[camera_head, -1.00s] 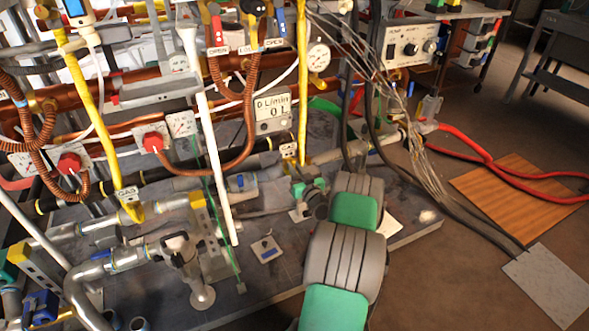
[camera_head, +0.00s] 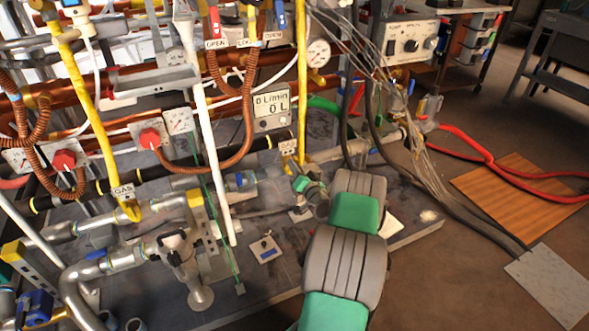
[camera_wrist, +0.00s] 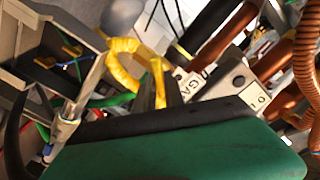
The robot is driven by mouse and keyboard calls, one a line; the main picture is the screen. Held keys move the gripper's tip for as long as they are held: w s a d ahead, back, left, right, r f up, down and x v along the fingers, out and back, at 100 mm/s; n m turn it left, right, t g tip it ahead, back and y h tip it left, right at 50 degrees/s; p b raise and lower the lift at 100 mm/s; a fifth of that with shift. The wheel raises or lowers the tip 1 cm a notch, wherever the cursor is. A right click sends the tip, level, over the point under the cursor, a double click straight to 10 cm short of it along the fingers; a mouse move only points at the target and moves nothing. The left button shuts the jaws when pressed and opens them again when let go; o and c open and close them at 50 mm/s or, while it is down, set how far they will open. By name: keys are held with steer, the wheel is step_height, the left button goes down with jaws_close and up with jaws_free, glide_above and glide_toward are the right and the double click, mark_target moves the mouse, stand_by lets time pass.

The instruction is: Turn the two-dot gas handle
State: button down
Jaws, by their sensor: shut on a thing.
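A yellow gas pipe (camera_head: 302,85) comes down at the centre of the head view, with a small white tag (camera_head: 288,147) at its lower end; its marks are too small to read. My gripper (camera_head: 296,168) is low beside that lower end, partly hidden by my wrist. In the wrist view, the dark fingers of my gripper (camera_wrist: 160,92) are shut around a yellow gas handle (camera_wrist: 158,72). The grip is partly hidden by my green gripper body. A white GAS tag (camera_wrist: 190,84) is just right of the fingers; I cannot make out its dots.
Another yellow pipe (camera_head: 88,110) with a GAS tag (camera_head: 123,192) stands at the left. Red knobs (camera_head: 150,139), copper hoses (camera_head: 250,120), a flow display (camera_head: 271,107) and a white pole (camera_head: 212,160) crowd the rig. Loose cables (camera_head: 400,100) hang right of my arm.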

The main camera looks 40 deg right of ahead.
steer(key=m, duration=0.9)
steer(key=shift+f+m+b, duration=0.25)
steer(key=shift+m+b, duration=0.05)
steer(key=shift+m, duration=0.1)
stand_by(0.4)
steer(key=c, duration=1.4)
jaws_free()
steer(key=shift+c, duration=0.2)
